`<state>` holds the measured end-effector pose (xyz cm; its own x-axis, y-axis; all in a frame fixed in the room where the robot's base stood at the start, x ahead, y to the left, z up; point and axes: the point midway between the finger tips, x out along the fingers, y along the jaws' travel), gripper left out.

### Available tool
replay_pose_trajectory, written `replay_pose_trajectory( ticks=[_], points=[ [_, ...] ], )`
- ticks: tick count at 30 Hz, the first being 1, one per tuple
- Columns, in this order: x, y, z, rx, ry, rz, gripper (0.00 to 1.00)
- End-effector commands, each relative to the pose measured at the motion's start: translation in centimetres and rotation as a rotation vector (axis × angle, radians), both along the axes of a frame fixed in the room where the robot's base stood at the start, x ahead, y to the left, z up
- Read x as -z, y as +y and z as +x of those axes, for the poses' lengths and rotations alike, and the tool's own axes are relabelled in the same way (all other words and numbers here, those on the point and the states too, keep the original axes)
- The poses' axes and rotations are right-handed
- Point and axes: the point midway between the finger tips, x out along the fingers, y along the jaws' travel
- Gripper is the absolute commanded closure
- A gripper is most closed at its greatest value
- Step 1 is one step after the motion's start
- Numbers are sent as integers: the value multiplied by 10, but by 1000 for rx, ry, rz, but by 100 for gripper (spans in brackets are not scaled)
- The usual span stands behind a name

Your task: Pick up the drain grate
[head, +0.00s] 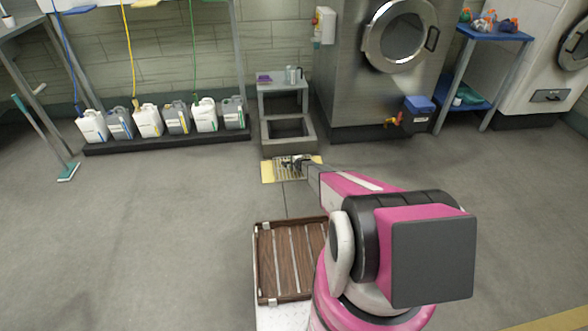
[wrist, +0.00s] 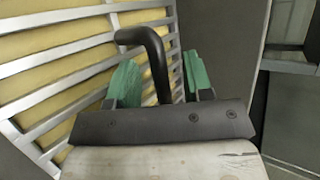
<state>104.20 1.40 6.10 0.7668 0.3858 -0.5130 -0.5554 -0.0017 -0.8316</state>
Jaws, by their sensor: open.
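The drain grate (head: 284,174) is a silver barred frame with yellow around and beneath it, on the floor in front of the grey stand. In the wrist view the grate (wrist: 50,88) fills the left side, its bars running at a slant over yellow. A black bent handle (wrist: 154,55) rises between my two green fingertips; its lower end is hidden by my gripper's body. My gripper (wrist: 161,80) is open around this handle, with a visible gap to the right finger. In the head view my gripper (head: 297,162) is over the grate and hides part of it.
A grey stand (head: 285,95) with a low basin is just behind the grate. A wooden slatted tray (head: 281,260) lies near my base. Several jugs (head: 148,120) stand on a dark strip at left, and a steel washer (head: 375,80) stands behind right.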

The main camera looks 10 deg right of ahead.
Motion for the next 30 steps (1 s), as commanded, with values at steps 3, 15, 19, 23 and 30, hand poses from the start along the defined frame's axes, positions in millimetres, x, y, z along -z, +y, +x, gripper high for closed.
replay_pose_trajectory(
  ticks=[3,15,19,23,30],
  points=[
    [-1,0,-1,0,0,0,53],
    [-1,-1,-1,0,0,0,100],
    [-2,-1,-1,0,0,0,100],
    [-7,-1,-4,0,-1,0,100],
    [-41,0,-7,0,-1,0,100]
  ],
)
